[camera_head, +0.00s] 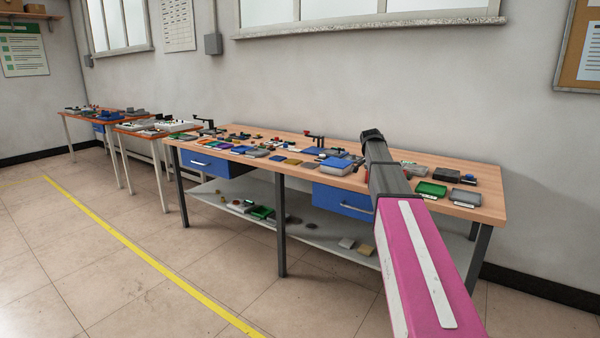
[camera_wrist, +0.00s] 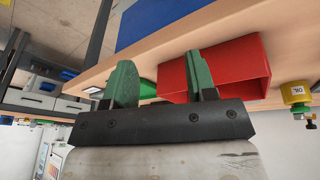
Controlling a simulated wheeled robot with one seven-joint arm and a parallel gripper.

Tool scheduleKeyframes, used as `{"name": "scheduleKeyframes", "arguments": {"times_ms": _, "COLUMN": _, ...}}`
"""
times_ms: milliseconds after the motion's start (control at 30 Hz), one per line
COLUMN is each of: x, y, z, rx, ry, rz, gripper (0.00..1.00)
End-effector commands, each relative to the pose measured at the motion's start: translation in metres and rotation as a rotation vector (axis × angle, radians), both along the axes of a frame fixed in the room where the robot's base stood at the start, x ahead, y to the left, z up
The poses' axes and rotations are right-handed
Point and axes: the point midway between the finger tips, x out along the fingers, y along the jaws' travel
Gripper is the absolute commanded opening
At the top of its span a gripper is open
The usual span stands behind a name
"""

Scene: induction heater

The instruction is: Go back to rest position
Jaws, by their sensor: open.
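My gripper (camera_wrist: 162,84) shows in the wrist view with its two green fingers spread apart and nothing visibly held between them. A red open box (camera_wrist: 245,66) lies beyond the fingers, partly hidden by the right one; I cannot tell whether they touch. In the head view my arm reaches from the lower right up over the workbench (camera_head: 484,204), its dark end near the back of the top. The fingers cannot be made out there.
Many small parts cover the workbench, including a green tray (camera_head: 432,189) at the right. Blue drawers (camera_head: 207,164) hang below the top, above a lower shelf (camera_head: 318,236). More tables (camera_head: 150,126) stand left. A yellow part (camera_wrist: 295,92) shows in the wrist view. The front floor is clear.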

Motion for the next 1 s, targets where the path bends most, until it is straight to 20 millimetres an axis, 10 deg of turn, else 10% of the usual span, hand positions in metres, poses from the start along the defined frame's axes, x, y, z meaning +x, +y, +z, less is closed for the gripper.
{"name": "scheduleKeyframes", "arguments": {"times_ms": 500, "x": -0.179, "y": 0.084, "z": -0.209, "rx": 0.132, "ry": 0.161, "rz": 0.597, "gripper": 0.51}}
{"name": "scheduleKeyframes", "arguments": {"times_ms": 800, "x": -0.289, "y": 0.122, "z": -0.281, "rx": 0.205, "ry": 0.206, "rz": 0.907, "gripper": 0.51}}
{"name": "scheduleKeyframes", "arguments": {"times_ms": 1000, "x": -0.326, "y": 0.133, "z": -0.300, "rx": 0.229, "ry": 0.216, "rz": 1.017, "gripper": 0.51}}
